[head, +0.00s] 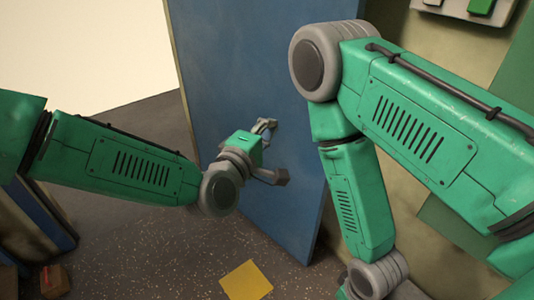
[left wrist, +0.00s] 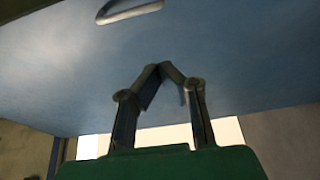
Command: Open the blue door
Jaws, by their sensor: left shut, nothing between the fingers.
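The blue door (head: 235,60) stands upright in the middle of the head view, with bright open space past its left edge. It also fills the upper part of the left wrist view (left wrist: 220,70). A silver handle (left wrist: 130,10) shows on its face at the top of the left wrist view; I cannot make it out clearly in the head view. My left gripper (head: 268,126) is in front of the door's face. In the left wrist view its fingertips (left wrist: 160,70) meet, empty, apart from the handle. My right gripper is out of sight below the head view.
Speckled dark floor (head: 140,240) with a yellow patch (head: 246,281) lies below the door. A tan wall with a panel (head: 465,8) is at right, behind my right arm. A small brown box (head: 55,281) is at the lower left.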

